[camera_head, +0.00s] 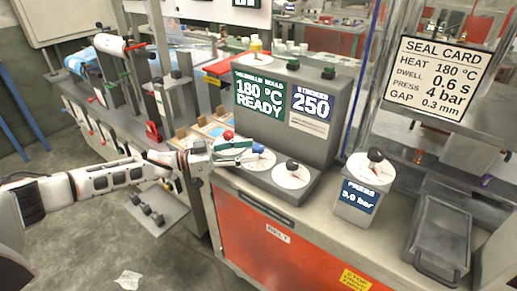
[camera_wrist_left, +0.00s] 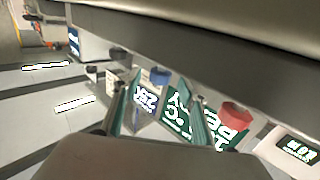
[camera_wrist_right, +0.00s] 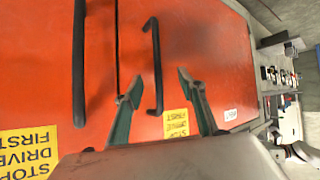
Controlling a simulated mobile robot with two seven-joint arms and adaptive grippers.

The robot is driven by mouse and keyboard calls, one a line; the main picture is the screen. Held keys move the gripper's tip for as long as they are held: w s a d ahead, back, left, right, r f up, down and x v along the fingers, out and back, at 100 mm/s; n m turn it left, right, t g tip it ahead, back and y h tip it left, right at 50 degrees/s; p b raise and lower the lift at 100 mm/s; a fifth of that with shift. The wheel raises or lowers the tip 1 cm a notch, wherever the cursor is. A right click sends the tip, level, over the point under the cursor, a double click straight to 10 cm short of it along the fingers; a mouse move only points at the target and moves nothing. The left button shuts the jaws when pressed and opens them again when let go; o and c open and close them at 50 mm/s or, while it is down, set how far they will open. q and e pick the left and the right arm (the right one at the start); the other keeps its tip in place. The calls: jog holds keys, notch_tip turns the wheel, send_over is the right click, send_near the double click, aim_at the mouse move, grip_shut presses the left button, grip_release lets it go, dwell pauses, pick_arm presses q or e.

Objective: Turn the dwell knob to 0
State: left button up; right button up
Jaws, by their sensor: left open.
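A row of knobs on white dials runs along the front of the grey control box (camera_head: 322,105): a red knob (camera_head: 228,135), a blue knob (camera_head: 258,148) and a black knob (camera_head: 292,165). No dwell label is readable on them. My left gripper (camera_head: 250,149) is open at the blue knob. In the left wrist view the blue knob (camera_wrist_left: 160,77) shows between the tips of the open left gripper (camera_wrist_left: 163,84); contact cannot be told. The red knob (camera_wrist_left: 236,115) is beside one finger. My right gripper (camera_wrist_right: 157,83) is open and empty, facing an orange cabinet.
A press unit (camera_head: 357,200) with a black knob stands to the right, reading about 3.0 bar. The seal card (camera_head: 445,75) lists dwell 0.6 s. A grey tray (camera_head: 440,225) is at far right. Black door handles (camera_wrist_right: 155,60) stick out before my right gripper.

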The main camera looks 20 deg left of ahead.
aim_at(258, 149)
pick_arm(q)
jog(key=shift+x, duration=1.75)
jog(key=c, duration=1.1)
